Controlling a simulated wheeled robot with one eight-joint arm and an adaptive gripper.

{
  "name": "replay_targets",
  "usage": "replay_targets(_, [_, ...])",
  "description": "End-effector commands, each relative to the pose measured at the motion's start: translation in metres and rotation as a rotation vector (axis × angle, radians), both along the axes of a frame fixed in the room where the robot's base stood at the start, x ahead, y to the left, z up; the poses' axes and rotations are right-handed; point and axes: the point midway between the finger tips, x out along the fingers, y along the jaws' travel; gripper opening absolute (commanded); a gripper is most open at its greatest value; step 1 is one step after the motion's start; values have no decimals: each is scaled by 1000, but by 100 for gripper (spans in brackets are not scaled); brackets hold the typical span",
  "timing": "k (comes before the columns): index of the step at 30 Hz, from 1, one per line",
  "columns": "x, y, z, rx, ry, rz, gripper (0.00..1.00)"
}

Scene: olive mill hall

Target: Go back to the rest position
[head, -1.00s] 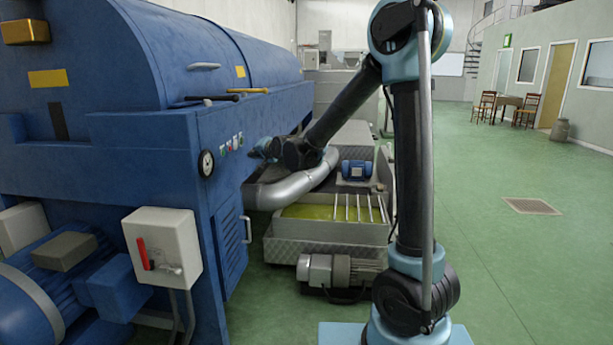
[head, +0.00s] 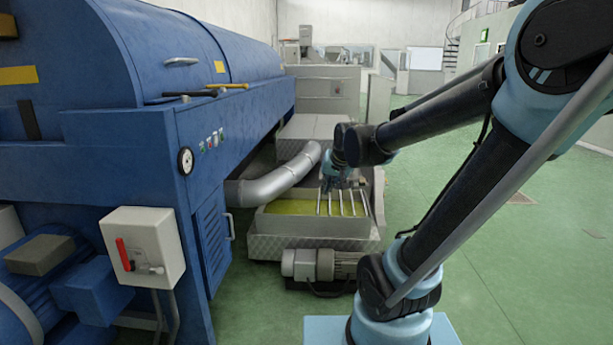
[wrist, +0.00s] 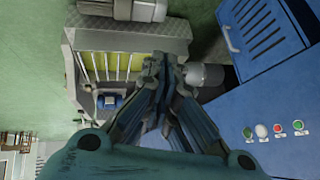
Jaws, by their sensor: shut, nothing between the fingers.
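My gripper (wrist: 162,62) is shut and empty; its fingers meet in the middle of the wrist view. In the head view my gripper (head: 329,186) is small and partly hidden by my own wrist. It appears in front of the grated tank (head: 300,227), with its yellow-green contents and pale bars, near the end of the silver pipe (head: 275,184). I cannot tell its exact height above the tank. My arm reaches from the right side of the picture toward the left.
The blue machine (head: 100,130) fills the left, with a grey switch box (head: 143,246) with a red lever in front. Two tools (head: 205,92) lie on its ledge. A motor (head: 315,265) sits before the tank. Green floor (head: 540,265) is open at right.

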Motion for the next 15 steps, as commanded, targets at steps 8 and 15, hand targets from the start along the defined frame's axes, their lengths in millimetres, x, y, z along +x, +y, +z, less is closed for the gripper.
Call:
replay_targets(8, [-89, -65, -40, -130, 149, 12, 0])
replay_targets(15, [-165, -104, -78, -212, 288, 37, 0])
